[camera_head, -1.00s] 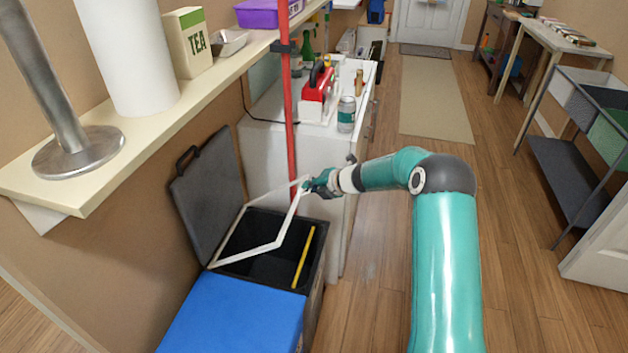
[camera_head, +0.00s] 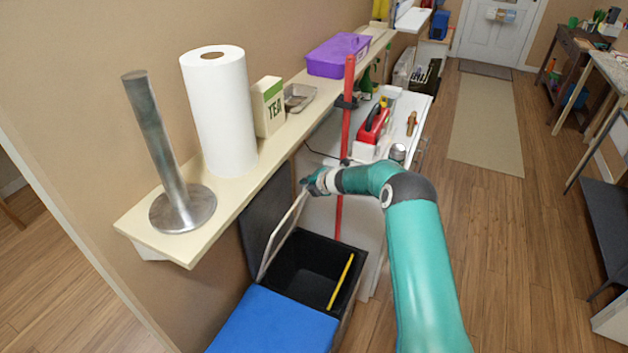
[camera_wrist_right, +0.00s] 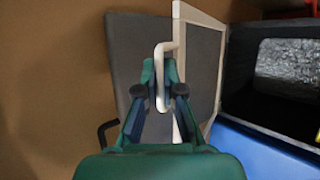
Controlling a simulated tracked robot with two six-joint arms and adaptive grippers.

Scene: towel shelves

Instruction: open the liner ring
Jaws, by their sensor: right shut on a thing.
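The liner ring (camera_head: 283,236) is a thin white frame, tilted steeply up from the bin at its left edge, close to the raised grey lid (camera_head: 262,208). My right gripper (camera_head: 309,185) is shut on the ring's upper end, above the bin. In the right wrist view, the gripper (camera_wrist_right: 162,85) is closed on a white handle loop of the ring (camera_wrist_right: 205,20), and the lid (camera_wrist_right: 137,50) stands behind it. The bin (camera_head: 303,265) is dark inside, with a yellow strip (camera_head: 341,281) along its right side. My left gripper is not in view.
A blue lid (camera_head: 275,325) covers the nearer bin section. A shelf (camera_head: 235,195) with a paper towel roll (camera_head: 220,110), a metal holder (camera_head: 180,205) and a tea box (camera_head: 268,105) overhangs at left. A red pole (camera_head: 346,125) stands behind the gripper.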

